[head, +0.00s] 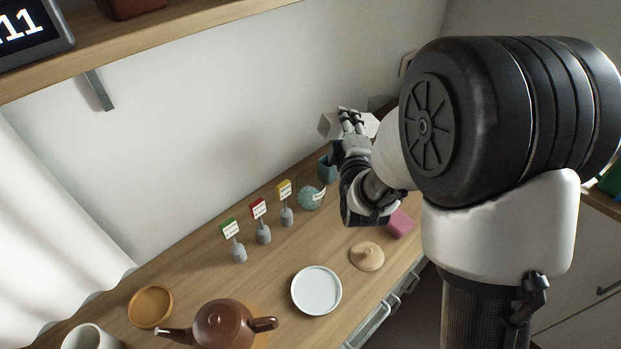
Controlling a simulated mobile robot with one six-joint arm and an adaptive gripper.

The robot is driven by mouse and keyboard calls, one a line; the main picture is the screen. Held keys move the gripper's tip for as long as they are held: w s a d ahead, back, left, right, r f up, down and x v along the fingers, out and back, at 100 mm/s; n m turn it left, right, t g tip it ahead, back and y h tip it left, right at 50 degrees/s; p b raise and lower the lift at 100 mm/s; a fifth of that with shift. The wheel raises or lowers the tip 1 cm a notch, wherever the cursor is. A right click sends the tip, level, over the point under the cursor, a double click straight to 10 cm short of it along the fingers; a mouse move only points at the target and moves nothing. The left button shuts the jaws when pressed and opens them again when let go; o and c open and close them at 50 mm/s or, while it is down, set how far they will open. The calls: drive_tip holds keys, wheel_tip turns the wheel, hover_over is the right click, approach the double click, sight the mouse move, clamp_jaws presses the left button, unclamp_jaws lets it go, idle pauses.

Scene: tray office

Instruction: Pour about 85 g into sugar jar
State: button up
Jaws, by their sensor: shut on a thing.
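My gripper (352,122) is at the far end of the table, its fingers pointing away from me. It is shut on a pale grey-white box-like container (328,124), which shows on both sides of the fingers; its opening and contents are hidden. A round teal ribbed jar (311,198) with a small pale label stands below and left of the gripper; I cannot read the label to tell if it is the sugar jar. A blue vessel (325,167) stands just behind it, partly covered by my gripper. No falling stream is visible.
Three sign holders, green (231,229), red (258,208) and yellow (285,190), stand in a row. A beige lid-like piece (367,257), white plate (316,290), brown teapot (222,324), orange saucer (150,306) and pink block (400,223) are around. A shelf (190,25) overhangs.

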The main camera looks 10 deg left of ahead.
sight(334, 136)
drive_tip(key=shift+s+a+f+n, duration=0.3)
drive_tip(key=shift+a+f+n, duration=0.1)
drive_tip(key=shift+a, duration=0.1)
drive_tip(key=shift+s+f+n+t+b, duration=0.1)
drive_tip(key=shift+f+n+t+b, duration=0.3)
drive_tip(key=shift+b, duration=0.75)
drive_tip(key=shift+s+a+f+n+t, duration=0.15)
drive_tip(key=shift+n+t, duration=0.1)
drive_tip(key=shift+n, duration=0.35)
drive_tip(key=shift+w+a+n+t, duration=0.15)
drive_tip(key=shift+n+t, duration=0.1)
drive_tip(key=shift+n, duration=0.35)
drive_tip(key=shift+s, duration=0.15)
drive_tip(key=shift+s+a+r+n+t, duration=0.1)
drive_tip(key=shift+a+r+n+t, duration=0.15)
drive_tip(key=shift+n, duration=0.65)
drive_tip(key=shift+s+a+f+n+t+y, duration=0.1)
drive_tip(key=shift+f+n+t+y, duration=0.15)
drive_tip(key=shift+n, duration=0.35)
idle(0.8)
